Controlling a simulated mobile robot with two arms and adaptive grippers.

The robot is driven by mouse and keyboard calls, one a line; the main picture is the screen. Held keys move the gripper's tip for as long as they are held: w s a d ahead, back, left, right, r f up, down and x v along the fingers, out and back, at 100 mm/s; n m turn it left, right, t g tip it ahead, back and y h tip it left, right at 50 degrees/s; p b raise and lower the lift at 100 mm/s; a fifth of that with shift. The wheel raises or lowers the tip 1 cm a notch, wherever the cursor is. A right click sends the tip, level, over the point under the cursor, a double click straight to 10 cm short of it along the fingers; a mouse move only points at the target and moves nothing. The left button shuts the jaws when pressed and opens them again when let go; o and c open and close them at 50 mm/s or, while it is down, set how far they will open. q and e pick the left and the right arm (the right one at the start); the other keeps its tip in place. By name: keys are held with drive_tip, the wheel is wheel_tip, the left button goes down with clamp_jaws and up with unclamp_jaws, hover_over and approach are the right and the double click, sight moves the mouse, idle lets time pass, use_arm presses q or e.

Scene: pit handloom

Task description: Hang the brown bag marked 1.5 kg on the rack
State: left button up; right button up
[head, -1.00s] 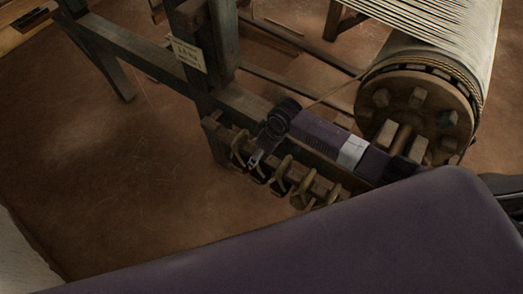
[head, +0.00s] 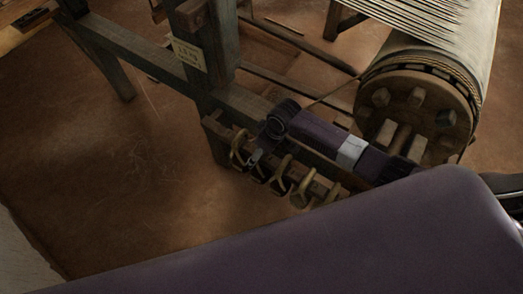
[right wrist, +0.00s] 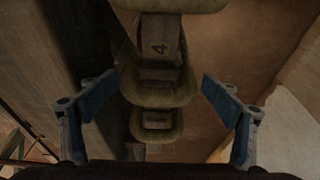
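The rack is a short wooden bar (head: 318,186) with several olive-brown curved hooks along it, fixed low at the side of the loom frame. In the head view my right gripper (head: 256,157) is over the left part of the rack, small and dark. Nothing is held between the fingers. I see no brown bag in either view. My left gripper is out of view.
A wooden post (head: 212,60) with a pale card (head: 188,55), its writing too small to read surely, rises behind the rack. A round wooden beam end (head: 415,112) wound with thread stands to the right. Brown floor (head: 110,180) is clear at left.

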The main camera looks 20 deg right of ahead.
drive_tip(key=shift+o, duration=0.8)
drive_tip(key=shift+s+d+f, duration=0.15)
drive_tip(key=shift+s+f, duration=0.1)
drive_tip(key=v, duration=1.2)
drive_tip(key=shift+w+r, duration=0.15)
drive_tip(key=shift+w, duration=0.05)
drive_tip(key=shift+s, duration=0.1)
